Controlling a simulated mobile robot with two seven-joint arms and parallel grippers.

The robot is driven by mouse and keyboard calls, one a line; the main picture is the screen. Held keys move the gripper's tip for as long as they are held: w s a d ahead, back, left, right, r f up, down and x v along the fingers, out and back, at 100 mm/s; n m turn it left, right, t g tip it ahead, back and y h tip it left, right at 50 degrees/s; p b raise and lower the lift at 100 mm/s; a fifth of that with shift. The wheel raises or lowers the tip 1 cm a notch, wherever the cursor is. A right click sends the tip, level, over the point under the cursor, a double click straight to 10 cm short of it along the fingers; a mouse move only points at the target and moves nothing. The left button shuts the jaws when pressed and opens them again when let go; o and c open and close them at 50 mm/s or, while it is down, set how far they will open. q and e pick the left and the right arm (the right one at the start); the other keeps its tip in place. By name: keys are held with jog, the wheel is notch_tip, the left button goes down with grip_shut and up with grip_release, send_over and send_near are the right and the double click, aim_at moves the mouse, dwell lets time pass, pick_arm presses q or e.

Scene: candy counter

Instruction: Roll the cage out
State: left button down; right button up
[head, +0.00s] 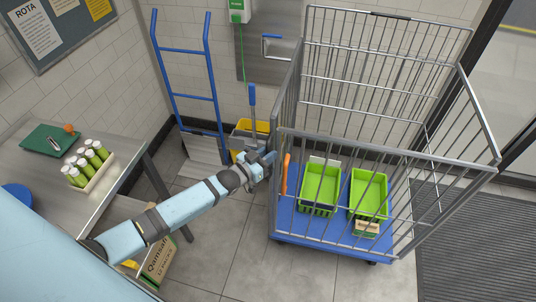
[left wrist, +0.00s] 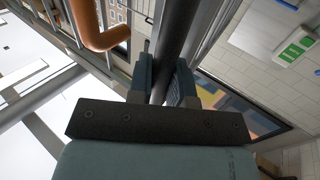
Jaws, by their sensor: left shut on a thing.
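The roll cage (head: 312,243) stands at the right of the head view, with grey wire sides and a blue base. Two green crates (head: 320,189) (head: 369,194) sit inside it, with a small carton (head: 366,228) by the right one. An orange handle (head: 285,174) is on its left side and also shows in the left wrist view (left wrist: 98,30). My left gripper (head: 268,159) is at the cage's left side. In the left wrist view its fingers (left wrist: 166,80) are shut around a grey tube of the cage frame. My right gripper is not in view.
A blue hand truck (head: 188,97) leans at the wall, beside a yellow bucket (head: 248,128). A steel table (head: 105,205) with bottles (head: 88,160) is at left, a cardboard box (head: 158,262) beneath. Bare floor lies in front of the cage; a dark mat (head: 460,245) lies at right.

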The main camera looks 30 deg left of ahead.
pick_arm(q)
jog(key=c, duration=1.1)
grip_release()
jog(key=b+v, duration=0.2)
jog(key=v, duration=1.2)
jog(key=shift+w, duration=0.1)
jog(key=shift+d, duration=0.1)
